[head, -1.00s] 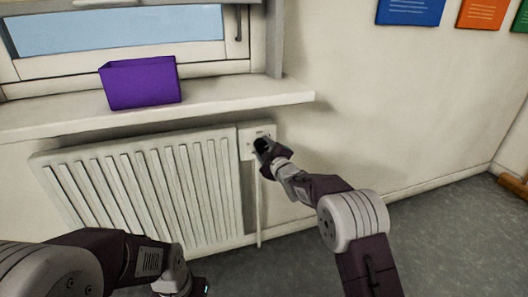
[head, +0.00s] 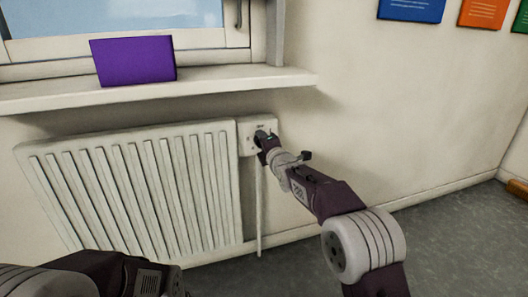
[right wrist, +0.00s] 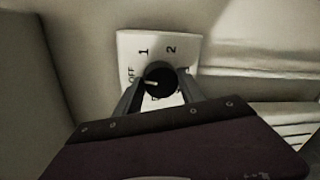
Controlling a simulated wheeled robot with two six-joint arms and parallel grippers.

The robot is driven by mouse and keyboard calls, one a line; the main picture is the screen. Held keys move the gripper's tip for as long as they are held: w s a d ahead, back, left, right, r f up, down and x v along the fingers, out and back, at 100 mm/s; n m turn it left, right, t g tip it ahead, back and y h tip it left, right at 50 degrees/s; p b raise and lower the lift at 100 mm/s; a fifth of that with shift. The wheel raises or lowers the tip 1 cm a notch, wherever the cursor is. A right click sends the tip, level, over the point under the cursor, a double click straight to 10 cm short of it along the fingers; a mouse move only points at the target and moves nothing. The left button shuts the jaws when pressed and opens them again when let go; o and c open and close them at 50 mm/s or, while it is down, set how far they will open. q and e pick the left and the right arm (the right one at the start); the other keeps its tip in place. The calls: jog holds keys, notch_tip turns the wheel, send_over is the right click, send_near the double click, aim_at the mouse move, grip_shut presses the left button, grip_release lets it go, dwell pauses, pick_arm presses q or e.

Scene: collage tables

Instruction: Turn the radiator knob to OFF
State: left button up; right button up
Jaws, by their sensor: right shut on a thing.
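The radiator knob (right wrist: 159,78) is a round black dial on a white plate (right wrist: 128,47) printed OFF, 1 and 2; lettering further around is partly hidden. Its white pointer mark points left, close to the OFF label. My right gripper (right wrist: 161,90) is shut on the knob, one finger on each side. In the head view the plate (head: 269,126) sits at the radiator's upper right corner, and my right gripper (head: 262,140) covers most of the knob there. My left forearm shows at the bottom left; its gripper is out of the picture.
The white ribbed radiator (head: 140,190) stands left of the plate, with a pipe (head: 258,210) running down below it. A windowsill (head: 220,88) juts out above, with a purple box (head: 134,61) on it.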

jog(key=shift+f+n+b, duration=0.1)
jog(key=shift+n+b, duration=0.75)
jog(key=shift+n, duration=0.05)
jog(key=o, duration=1.4)
jog(key=shift+c, duration=0.2)
jog(key=shift+s, duration=0.15)
jog(key=p+v, duration=0.3)
jog(key=v, duration=0.6)
